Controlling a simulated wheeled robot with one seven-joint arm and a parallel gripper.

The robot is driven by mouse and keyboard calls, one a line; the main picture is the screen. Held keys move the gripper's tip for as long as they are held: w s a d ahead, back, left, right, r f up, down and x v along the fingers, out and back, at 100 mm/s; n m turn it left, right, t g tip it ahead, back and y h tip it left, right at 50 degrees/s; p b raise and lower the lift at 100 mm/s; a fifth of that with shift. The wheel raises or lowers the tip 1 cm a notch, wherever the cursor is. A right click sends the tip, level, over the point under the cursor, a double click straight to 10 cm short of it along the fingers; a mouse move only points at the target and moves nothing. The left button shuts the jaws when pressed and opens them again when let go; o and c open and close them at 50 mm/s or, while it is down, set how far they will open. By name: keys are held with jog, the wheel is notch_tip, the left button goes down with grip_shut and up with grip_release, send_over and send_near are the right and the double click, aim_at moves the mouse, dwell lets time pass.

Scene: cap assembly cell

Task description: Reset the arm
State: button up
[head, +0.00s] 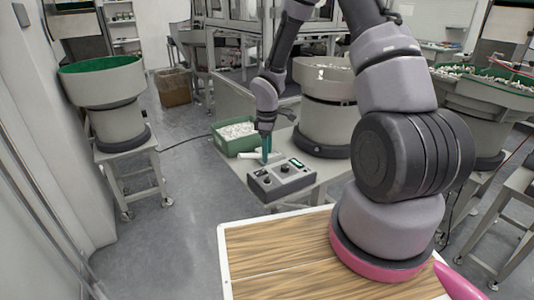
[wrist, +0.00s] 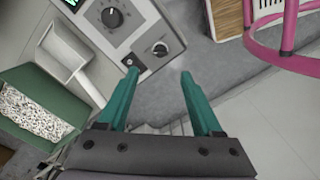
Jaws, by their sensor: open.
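My gripper (head: 266,150) points down beside the grey control box (head: 281,182) in the head view. In the wrist view its two teal fingers (wrist: 165,88) are spread apart with nothing between them. The control box, with dark knobs and a lit display, also shows at the top of the wrist view (wrist: 138,30). The left fingertip overlaps the box's edge there; whether it touches cannot be told. My arm reaches out over the right side of the wooden board.
A green bin (head: 226,146) of small white parts stands left of the control box, with a white scoop (wrist: 72,65) beside it. A feeder bowl machine (head: 325,110) stands close behind. Another feeder (head: 110,100) is at left. Floor at left is clear.

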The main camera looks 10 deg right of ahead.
jog(key=s+d+r+m+t, duration=0.1)
jog(key=s+d+r+m, duration=0.2)
jog(key=r, duration=0.9)
jog(key=s+d+r+m+t, duration=0.1)
jog(key=d+r+m+t, duration=0.2)
jog(key=r, duration=0.8)
jog(key=s+r+m+t+y, duration=0.2)
jog(key=s+r+m, duration=0.9)
jog(key=s+r, duration=0.6)
jog(key=shift+s+a+t, duration=0.15)
jog(key=shift+s+t, duration=0.45)
jog(key=shift+s, duration=0.05)
jog(key=shift+r, duration=0.1)
